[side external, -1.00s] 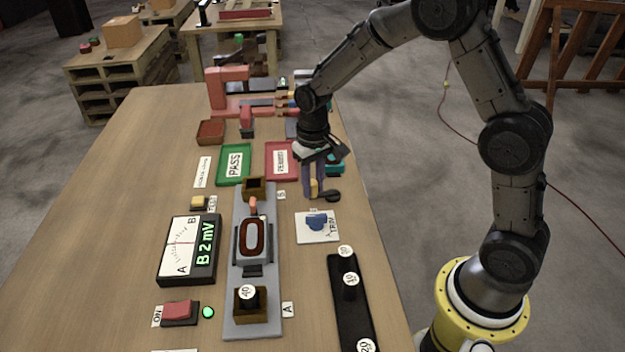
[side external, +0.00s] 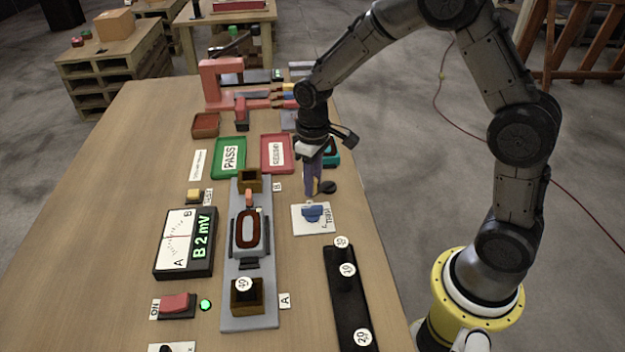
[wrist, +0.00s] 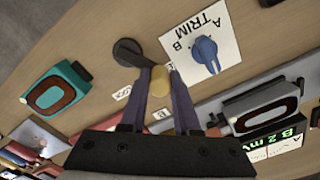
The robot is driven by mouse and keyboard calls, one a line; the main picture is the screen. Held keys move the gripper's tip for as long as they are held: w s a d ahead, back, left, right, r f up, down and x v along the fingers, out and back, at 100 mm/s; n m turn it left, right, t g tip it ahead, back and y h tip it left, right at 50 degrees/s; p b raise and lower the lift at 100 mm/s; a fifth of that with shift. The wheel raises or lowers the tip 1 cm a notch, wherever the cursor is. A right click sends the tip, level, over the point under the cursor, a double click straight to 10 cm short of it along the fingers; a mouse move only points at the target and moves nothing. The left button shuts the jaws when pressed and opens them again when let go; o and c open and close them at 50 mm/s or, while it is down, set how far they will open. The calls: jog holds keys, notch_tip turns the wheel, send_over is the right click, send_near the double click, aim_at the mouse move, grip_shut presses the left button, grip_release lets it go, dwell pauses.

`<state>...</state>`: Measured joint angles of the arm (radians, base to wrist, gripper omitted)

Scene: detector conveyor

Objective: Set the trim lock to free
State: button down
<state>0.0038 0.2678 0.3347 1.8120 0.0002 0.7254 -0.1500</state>
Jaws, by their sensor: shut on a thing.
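The trim lock is a dark round pivot with a short arm (wrist: 128,50) and a yellow knob (wrist: 161,79) at the arm's end. In the side external view its dark end (side external: 328,187) shows just right of my fingers. My gripper (side external: 313,191) points down there, its fingers shut on the yellow knob; in the wrist view the fingertips (wrist: 160,75) sit either side of it. Two small white labels (wrist: 122,93) lie by the lock, too small to read. The blue trim knob (wrist: 204,50) stands on a white TRIM plate marked A and B, beside the lock.
A grey rail (side external: 250,315) with a ring-windowed detector (side external: 247,232) stands left of the trim plate. The meter (side external: 186,243) reads B 2 mV. A black weight rack (side external: 347,300) is in front. A teal detector (wrist: 55,98) sits close to the lock. PASS (side external: 229,157) and red (side external: 277,153) trays lie behind.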

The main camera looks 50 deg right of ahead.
jog(key=c, duration=0.6)
grip_release()
jog(key=shift+c, duration=0.2)
notch_tip(320, 180, up, 14)
